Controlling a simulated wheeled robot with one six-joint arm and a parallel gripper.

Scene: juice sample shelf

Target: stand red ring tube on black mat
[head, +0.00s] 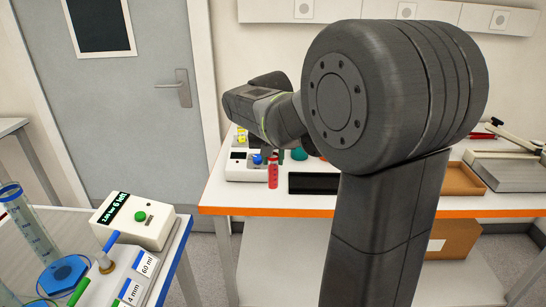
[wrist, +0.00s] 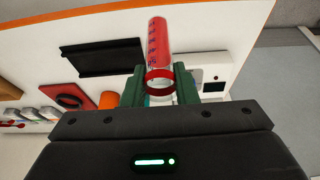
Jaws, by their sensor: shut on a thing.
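The red ring tube (head: 273,174) shows as a red cylinder under my gripper (head: 268,153) in the head view. In the wrist view the tube (wrist: 157,45) has dark marks on its side and a red ring near my gripper (wrist: 159,84). The green fingers are shut on the tube around the ring end. It looks roughly upright; I cannot tell whether its bottom touches the table. The black mat (head: 313,183) lies flat and bare just right of the tube. In the wrist view the mat (wrist: 100,58) is left of the tube.
A green dome (head: 299,153) is behind the mat. A brown tray (head: 462,180) lies farther right. The table's orange front edge (head: 268,211) is close. My arm hides much of the table.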

